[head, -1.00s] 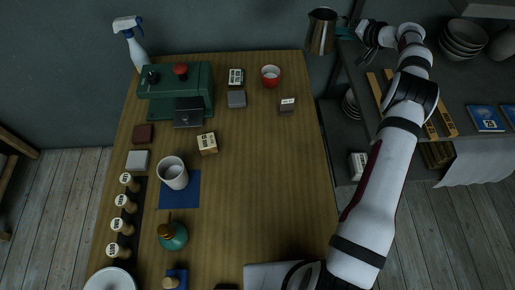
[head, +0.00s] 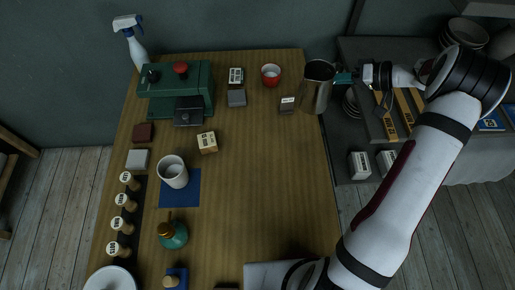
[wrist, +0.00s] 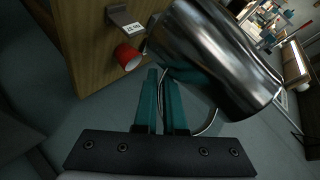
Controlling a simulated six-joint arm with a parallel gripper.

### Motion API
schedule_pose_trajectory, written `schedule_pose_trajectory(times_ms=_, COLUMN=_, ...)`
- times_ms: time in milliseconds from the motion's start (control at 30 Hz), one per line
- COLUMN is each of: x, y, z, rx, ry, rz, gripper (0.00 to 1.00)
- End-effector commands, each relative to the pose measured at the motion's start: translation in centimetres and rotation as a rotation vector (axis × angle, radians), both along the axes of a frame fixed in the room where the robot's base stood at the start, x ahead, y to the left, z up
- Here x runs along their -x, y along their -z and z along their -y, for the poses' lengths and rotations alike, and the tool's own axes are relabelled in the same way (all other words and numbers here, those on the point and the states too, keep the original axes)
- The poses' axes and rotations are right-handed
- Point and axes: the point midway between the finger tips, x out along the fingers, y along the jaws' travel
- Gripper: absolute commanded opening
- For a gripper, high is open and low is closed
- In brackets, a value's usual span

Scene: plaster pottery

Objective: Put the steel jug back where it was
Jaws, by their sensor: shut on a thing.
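The steel jug (head: 317,88) is a shiny, open-topped metal jug near the far right corner of the wooden table (head: 262,200). It looks raised, and its lower part overlaps the table's right edge in the head view. My gripper (head: 346,77) reaches it from the right and is shut on its handle side. In the wrist view the jug (wrist: 215,58) fills the upper middle, just beyond my teal fingers (wrist: 172,98). The exact grip on the handle is partly hidden by the jug and fingers.
A small dark block with a white label (head: 287,105) stands close to the jug's left. A red cup (head: 271,75) is farther left. A green machine (head: 178,92) and white mug (head: 172,172) stand left. A dark shelf (head: 352,130) with wooden strips and labelled boxes is right.

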Motion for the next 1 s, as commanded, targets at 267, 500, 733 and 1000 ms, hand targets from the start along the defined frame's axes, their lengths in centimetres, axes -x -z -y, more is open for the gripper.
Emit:
schedule_pose_trajectory(times_ms=267, x=6.3, y=-1.1, z=-3.0, rx=-0.007, ry=-0.15, rz=0.001, gripper=0.0)
schedule_pose_trajectory(times_ms=500, x=8.9, y=-1.6, z=-4.2, rx=-0.01, ry=-0.209, rz=0.0, gripper=0.0)
schedule_pose_trajectory(times_ms=733, x=9.8, y=-0.5, z=-4.7, rx=-0.013, ry=-0.229, rz=-0.003, gripper=0.0)
schedule_pose_trajectory(times_ms=1000, x=9.7, y=2.5, z=-4.6, rx=-0.014, ry=-0.228, rz=-0.003, gripper=0.0)
